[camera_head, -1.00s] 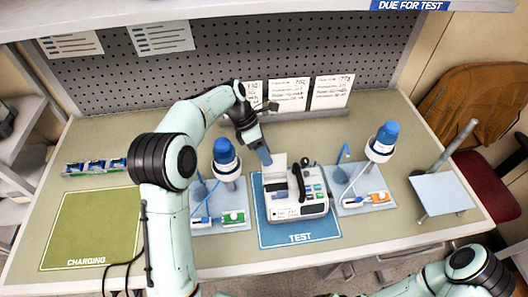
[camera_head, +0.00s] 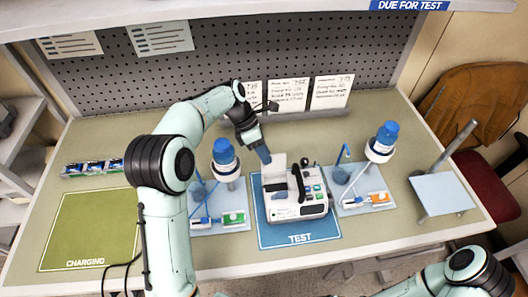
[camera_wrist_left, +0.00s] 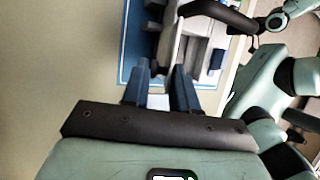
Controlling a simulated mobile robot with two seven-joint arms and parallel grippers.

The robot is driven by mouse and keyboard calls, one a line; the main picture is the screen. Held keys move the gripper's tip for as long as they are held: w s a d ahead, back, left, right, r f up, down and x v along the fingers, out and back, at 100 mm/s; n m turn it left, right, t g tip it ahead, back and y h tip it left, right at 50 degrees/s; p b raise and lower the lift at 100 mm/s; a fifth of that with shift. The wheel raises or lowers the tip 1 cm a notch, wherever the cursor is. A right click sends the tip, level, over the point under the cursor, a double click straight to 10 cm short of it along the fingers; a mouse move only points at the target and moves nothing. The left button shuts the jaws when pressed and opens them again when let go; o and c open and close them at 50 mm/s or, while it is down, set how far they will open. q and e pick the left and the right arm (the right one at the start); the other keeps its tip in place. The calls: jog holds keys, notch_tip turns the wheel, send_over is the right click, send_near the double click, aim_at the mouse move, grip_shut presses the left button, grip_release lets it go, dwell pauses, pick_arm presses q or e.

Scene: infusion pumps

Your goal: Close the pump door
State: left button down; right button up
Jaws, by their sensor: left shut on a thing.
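The infusion pump (camera_head: 298,208), a white and grey box with a dark carrying handle and a few buttons, stands on the blue TEST mat (camera_head: 318,239). Its pump door (camera_head: 274,171), a pale panel at the pump's left side, stands open. My left gripper (camera_head: 266,157) is at the far edge of the door. In the left wrist view my left gripper (camera_wrist_left: 163,78) has a blue-grey finger on either side of the pale door (camera_wrist_left: 170,42) and is shut on it. My right gripper is out of view; only part of my right arm shows at lower right.
Bottles with blue tops on stands, the left one (camera_head: 224,155) and the right one (camera_head: 383,138), flank the pump. A green CHARGING mat (camera_head: 90,228) lies at left. A tilted pale panel (camera_head: 442,193) stands at right.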

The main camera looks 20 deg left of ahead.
aim_at(272, 167)
pick_arm(q)
jog(key=s+t+y+b, duration=0.1)
jog(key=b, duration=0.1)
jog(key=s+d+t+y+b, duration=0.1)
jog(key=b, duration=0.1)
jog(key=s+m+t+b, duration=0.1)
jog(key=t+b, duration=0.1)
jog(key=shift+d+r+y, duration=0.25)
jog(key=shift+d+y, duration=0.1)
jog(key=shift+y, duration=0.05)
jog(key=shift+s+d+r+t+y+b, duration=0.1)
jog(key=shift+s+d+t+y+b, duration=0.25)
jog(key=shift+t+b, duration=0.4)
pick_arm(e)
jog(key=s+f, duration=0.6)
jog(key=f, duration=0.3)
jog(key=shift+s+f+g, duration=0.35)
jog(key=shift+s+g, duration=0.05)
pick_arm(q)
jog(key=shift+a, duration=0.1)
jog(key=c, duration=1)
grip_release()
jog(key=shift+r, duration=0.15)
jog(key=p+v, duration=0.1)
jog(key=v, duration=1.2)
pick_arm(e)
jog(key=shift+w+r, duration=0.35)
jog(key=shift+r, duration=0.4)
